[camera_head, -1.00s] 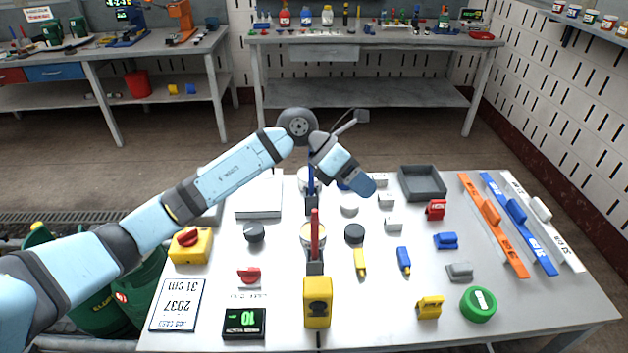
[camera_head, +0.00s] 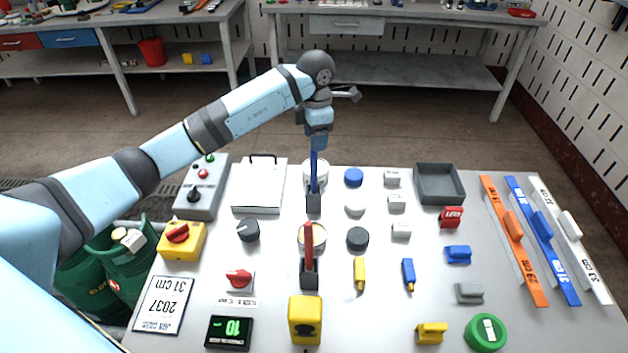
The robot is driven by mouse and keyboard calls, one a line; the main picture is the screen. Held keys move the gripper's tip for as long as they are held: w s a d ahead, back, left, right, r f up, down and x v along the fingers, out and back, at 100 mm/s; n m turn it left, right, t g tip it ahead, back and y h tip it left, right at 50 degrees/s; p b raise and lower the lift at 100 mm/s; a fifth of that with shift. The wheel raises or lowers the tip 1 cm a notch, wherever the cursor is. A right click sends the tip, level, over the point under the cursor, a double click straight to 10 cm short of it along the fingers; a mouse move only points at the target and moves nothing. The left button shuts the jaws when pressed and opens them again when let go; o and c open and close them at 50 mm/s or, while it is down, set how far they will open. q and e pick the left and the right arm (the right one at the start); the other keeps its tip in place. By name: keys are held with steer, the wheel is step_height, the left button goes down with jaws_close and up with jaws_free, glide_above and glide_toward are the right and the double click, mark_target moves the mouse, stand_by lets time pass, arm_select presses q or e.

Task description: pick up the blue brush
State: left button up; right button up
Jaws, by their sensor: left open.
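The blue brush (camera_head: 314,175) stands upright in a dark grey holder (camera_head: 313,204) at the back middle of the table. Its thin blue handle points up. My left gripper (camera_head: 317,146) points down right above the brush, at the top of the handle. It is open. The gripper hides the handle's upper end, and I cannot tell whether the fingers are around it or just above it. A red brush-like tool (camera_head: 308,245) stands in a similar holder nearer to me. My right gripper is not in view.
A round white container (camera_head: 322,168) stands close behind the blue brush. A white lidded box (camera_head: 258,190) and a grey control box (camera_head: 202,185) are to the left. Small blocks, round caps, a grey tray (camera_head: 440,182) and coloured rulers (camera_head: 514,240) are to the right.

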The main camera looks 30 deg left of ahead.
arm_select(q)
steer(key=p, duration=0.1)
glide_above(314, 180)
step_height(314, 180, down, 6)
steer(key=shift+w+a+r, duration=0.2)
steer(key=shift+w+a, duration=0.05)
steer(key=shift+w, duration=0.15)
jaws_close()
